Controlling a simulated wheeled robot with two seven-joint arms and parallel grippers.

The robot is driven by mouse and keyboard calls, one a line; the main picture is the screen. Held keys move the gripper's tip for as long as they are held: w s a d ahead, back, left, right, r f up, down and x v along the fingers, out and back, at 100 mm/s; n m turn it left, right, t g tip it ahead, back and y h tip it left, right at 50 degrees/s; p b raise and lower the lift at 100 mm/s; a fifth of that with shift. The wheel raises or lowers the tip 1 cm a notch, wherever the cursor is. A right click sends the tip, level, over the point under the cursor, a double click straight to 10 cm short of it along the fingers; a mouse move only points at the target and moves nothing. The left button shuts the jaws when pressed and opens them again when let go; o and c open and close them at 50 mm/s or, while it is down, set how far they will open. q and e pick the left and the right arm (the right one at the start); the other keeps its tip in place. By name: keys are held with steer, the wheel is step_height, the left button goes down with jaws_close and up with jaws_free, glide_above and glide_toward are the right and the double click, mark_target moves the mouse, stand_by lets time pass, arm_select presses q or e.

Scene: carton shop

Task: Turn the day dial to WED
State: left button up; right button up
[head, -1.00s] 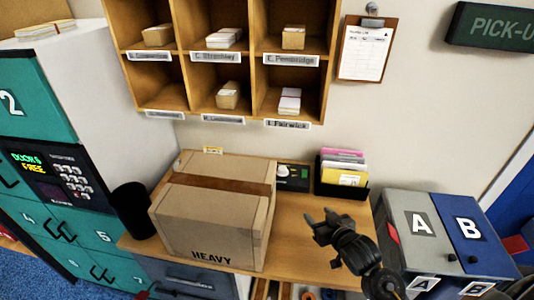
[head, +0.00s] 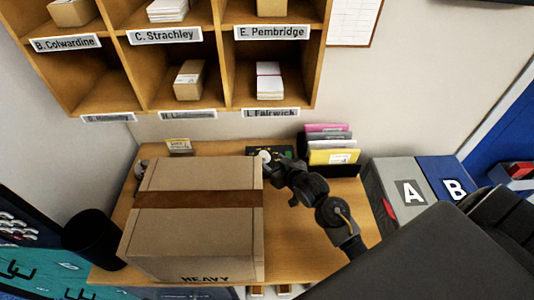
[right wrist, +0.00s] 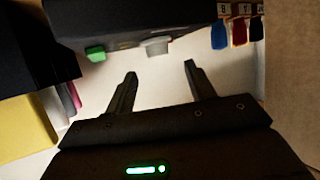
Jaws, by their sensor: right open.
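A small dark device (head: 283,152) with a pale round knob (head: 264,156) stands at the back of the desk, behind the big carton. In the right wrist view the dark device (right wrist: 140,22) has a grey knob (right wrist: 157,46) and a green button (right wrist: 95,54). No day marking is readable, so I cannot tell the setting. My right gripper (head: 272,168) is beside the device, near the knob. In the right wrist view its fingers (right wrist: 160,70) are spread and empty, with the knob just beyond and between the tips, apart from them. My left gripper is not in view.
A large carton (head: 195,235) marked HEAVY stands just left of my right gripper. A file rack (head: 332,158) with coloured folders is close on the right. Grey and blue A/B bins (head: 385,205) stand further right. A black bin (head: 92,240) is at left; pigeonholes (head: 215,70) hang above.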

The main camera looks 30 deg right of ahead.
mark_target(264, 156)
steer(key=p+x, duration=0.1)
steer(key=x, duration=0.3)
steer(key=shift+w+d+r, duration=0.1)
steer(key=shift+d, duration=0.05)
steer(key=shift+x, duration=0.9)
steer(key=shift+w+f, duration=0.3)
steer(key=shift+w, duration=0.1)
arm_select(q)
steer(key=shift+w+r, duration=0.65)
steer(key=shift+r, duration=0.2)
arm_select(e)
steer(key=shift+s, duration=0.1)
steer(key=shift+r, duration=0.1)
steer(key=shift+c, duration=0.2)
steer(key=c, duration=0.9)
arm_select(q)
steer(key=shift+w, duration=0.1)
arm_select(e)
steer(key=shift+h, duration=0.3)
